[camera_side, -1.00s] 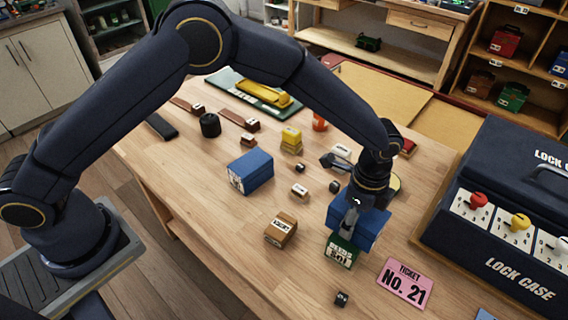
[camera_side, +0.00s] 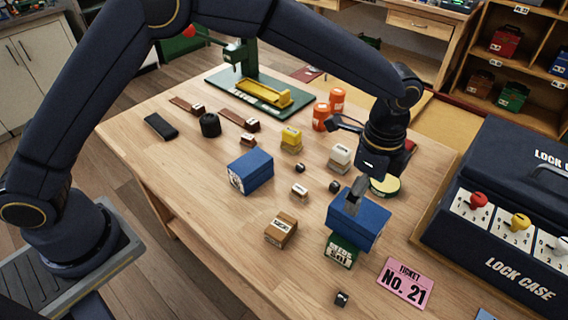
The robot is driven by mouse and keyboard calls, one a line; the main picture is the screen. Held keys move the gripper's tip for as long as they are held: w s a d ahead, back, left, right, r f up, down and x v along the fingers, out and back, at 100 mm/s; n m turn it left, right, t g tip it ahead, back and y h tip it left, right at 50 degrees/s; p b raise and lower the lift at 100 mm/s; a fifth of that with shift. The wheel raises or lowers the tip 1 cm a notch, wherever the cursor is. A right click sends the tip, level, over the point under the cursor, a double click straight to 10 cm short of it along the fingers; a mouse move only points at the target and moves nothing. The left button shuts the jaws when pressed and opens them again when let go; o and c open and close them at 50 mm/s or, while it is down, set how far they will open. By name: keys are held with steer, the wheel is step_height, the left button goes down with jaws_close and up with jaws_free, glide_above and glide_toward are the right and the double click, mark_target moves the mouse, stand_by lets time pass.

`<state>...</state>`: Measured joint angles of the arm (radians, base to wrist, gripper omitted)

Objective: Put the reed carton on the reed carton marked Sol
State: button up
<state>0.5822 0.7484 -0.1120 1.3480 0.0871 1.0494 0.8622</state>
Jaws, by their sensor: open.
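A blue reed carton (camera_side: 368,222) sits on top of the green carton marked Sol (camera_side: 341,250). It looks level and covers most of the green carton's top; the labelled front of the green one shows below it. My gripper (camera_side: 353,206) is open, pointing down just above the blue carton's top at its left part. One finger hides the other, and I cannot tell whether it touches the carton. A second blue carton (camera_side: 251,171) with a pale labelled end stands apart on the bench to the left.
A brown box (camera_side: 281,230), a pink ticket (camera_side: 404,284) and several small dark and pale blocks lie around the cartons. The lock case (camera_side: 505,225) stands at the right. Orange jars (camera_side: 321,117) and a green press (camera_side: 260,92) are behind. The front left bench is clear.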

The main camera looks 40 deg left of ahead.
steer(key=r, duration=0.3)
steer(key=shift+a+r, duration=0.2)
steer(key=shift+r, duration=0.05)
steer(key=s+a+r+n+t, duration=0.1)
steer(key=s+a+r+n, duration=0.25)
steer(key=a+r, duration=0.45)
steer(key=s+a+r+n+t, duration=0.2)
steer(key=a+r+n, duration=0.35)
steer(key=a, duration=0.45)
steer(key=s+a+n+t, duration=0.2)
steer(key=s+a+n, duration=0.7)
steer(key=s+a, duration=0.3)
steer(key=s+f, duration=0.1)
steer(key=s, duration=0.2)
steer(key=shift+a+t, duration=0.3)
